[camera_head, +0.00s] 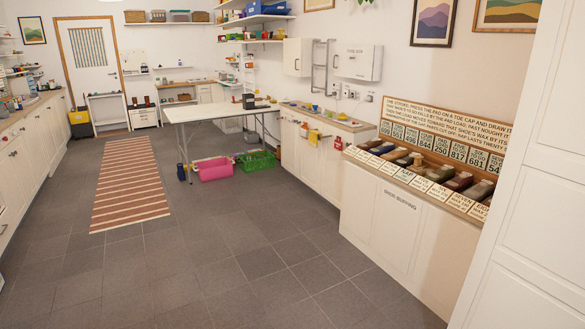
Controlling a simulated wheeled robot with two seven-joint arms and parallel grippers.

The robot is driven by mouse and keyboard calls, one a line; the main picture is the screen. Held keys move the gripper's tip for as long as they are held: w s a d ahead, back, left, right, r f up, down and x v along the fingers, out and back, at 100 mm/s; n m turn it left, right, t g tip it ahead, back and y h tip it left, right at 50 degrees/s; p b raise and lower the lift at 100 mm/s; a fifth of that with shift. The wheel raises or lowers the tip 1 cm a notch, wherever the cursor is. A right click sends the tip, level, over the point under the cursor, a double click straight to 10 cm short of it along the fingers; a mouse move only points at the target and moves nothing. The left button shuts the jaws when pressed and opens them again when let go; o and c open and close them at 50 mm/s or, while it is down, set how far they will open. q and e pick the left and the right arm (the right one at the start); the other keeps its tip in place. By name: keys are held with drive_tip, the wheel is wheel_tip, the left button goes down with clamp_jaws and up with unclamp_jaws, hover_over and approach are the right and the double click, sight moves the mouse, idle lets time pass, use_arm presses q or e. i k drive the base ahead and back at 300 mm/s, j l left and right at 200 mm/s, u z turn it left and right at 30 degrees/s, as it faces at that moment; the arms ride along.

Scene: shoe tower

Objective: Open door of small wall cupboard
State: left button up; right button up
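A small white wall cupboard (297,57) hangs on the right-hand wall, above the low counter, in the middle distance. Its door looks shut, and a small dark spot, perhaps a knob, shows on its front. To its right, past a rail-like rack, hangs a wider white wall box (358,62) with small lettering on its front that I cannot read. Neither of my grippers is in view.
A white folding table (215,110) stands ahead, with a pink container (215,168) and a green crate (256,160) beneath. A low counter (307,145) runs under the cupboard. A shoe buffing bench (385,220) stands nearer right. Grey tiled floor (235,255) is clear ahead.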

sight(291, 46)
drive_tip(key=i+u, duration=0.3)
drive_tip(key=i, duration=2)
drive_tip(key=i+z, duration=0.1)
drive_tip(key=i, duration=0.65)
drive_tip(key=i+j, duration=0.15)
drive_tip(key=i, duration=0.65)
drive_tip(key=i+j+z, duration=0.15)
drive_tip(key=i, duration=0.6)
drive_tip(key=i+j+z, duration=0.1)
drive_tip(key=i+z, duration=0.15)
drive_tip(key=i, duration=0.15)
drive_tip(key=i+j+z, duration=0.25)
drive_tip(key=i, duration=0.35)
